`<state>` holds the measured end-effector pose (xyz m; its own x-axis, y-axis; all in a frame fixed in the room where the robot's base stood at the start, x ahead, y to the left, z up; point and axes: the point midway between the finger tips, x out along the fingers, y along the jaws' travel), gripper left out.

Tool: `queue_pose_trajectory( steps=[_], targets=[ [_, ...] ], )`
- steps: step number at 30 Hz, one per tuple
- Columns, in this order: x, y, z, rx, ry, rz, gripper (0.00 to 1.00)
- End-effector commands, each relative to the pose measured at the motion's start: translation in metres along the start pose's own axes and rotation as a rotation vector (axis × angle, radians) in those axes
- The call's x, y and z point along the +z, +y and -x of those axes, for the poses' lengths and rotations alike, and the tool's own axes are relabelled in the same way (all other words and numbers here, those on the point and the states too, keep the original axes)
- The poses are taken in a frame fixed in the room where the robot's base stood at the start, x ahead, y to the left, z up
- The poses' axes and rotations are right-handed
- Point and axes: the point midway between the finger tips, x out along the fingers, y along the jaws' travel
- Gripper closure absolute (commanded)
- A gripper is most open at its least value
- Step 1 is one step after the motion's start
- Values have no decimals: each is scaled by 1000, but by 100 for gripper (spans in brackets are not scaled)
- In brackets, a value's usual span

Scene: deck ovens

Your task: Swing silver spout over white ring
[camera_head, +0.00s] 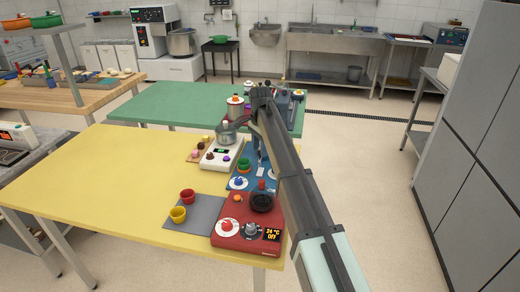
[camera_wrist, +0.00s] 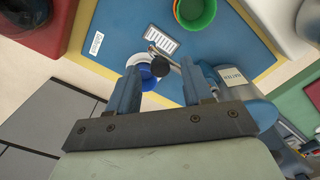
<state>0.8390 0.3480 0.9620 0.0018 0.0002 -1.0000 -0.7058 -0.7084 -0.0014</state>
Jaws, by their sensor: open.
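In the wrist view, my gripper (camera_wrist: 160,75) is open, with its two blue fingers apart above a blue board (camera_wrist: 125,25). Between and just beyond the fingertips is a round dark knob (camera_wrist: 160,71). A thin silver piece (camera_wrist: 153,47), probably the spout, shows beside the knob. A white ring (camera_wrist: 138,60) with a blue centre lies under the knob, partly covered by it and a finger. I cannot tell whether a finger touches the knob. In the head view, my arm hides this spot, and the fingers show only in part above the blue board (camera_head: 267,172).
A red appliance (camera_head: 245,240) with a dark pot stands in front of the board. A white appliance (camera_head: 222,155) with a metal pan is behind left. A green cup (camera_wrist: 195,10) and a silver-blue body (camera_wrist: 235,85) are close by. The yellow table (camera_head: 110,185) is clear at left.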

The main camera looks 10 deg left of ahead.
Motion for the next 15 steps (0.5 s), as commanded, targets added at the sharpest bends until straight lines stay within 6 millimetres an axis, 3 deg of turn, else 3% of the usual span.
queue_pose_trajectory(
  steps=[14,15],
  targets=[
    [0,0,-10,0,0,0,50],
    [0,0,-10,0,0,0,54]
  ],
)
